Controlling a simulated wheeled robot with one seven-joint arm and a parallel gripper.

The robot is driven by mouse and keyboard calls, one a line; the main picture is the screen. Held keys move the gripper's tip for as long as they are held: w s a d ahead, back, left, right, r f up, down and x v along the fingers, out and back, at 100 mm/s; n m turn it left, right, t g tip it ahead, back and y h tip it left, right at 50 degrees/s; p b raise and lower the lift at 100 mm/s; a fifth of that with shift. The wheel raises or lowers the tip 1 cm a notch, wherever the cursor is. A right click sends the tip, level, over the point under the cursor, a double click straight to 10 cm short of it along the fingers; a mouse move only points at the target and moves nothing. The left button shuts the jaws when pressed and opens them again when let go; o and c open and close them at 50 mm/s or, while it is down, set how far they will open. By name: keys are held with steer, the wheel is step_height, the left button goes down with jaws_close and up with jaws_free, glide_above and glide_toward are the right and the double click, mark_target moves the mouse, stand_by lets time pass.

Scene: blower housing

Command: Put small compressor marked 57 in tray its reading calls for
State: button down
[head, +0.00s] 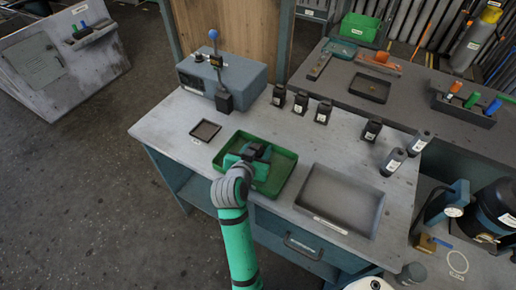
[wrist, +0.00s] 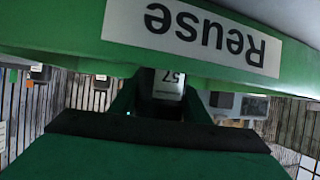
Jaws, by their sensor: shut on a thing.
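My gripper (head: 257,153) is over the green tray (head: 283,178) on the grey workbench, low and within its rim. It is shut on the small compressor marked 57 (wrist: 168,84), whose white label shows upside down between the fingers in the wrist view. Most of the compressor is hidden by the gripper and the tray's wall. The green tray's wall carries a label reading "Reuse" (wrist: 213,32), also upside down in the wrist view. I cannot tell whether the compressor touches the tray floor.
A small dark tray (head: 205,130) lies left of the green tray, and a large grey tray (head: 340,198) lies right. A blue-grey lever device (head: 245,78) stands behind. Several small dark units (head: 323,112) and grey cylinders (head: 393,162) stand along the bench's back and right.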

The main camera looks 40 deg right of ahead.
steer(key=shift+f, duration=0.25)
steer(key=c, duration=1)
jaws_free()
steer(key=shift+s, duration=0.1)
steer(key=shift+a+r, duration=0.15)
steer(key=v, duration=1.1)
steer(key=shift+s+a+r, duration=0.15)
steer(key=shift+a, duration=0.15)
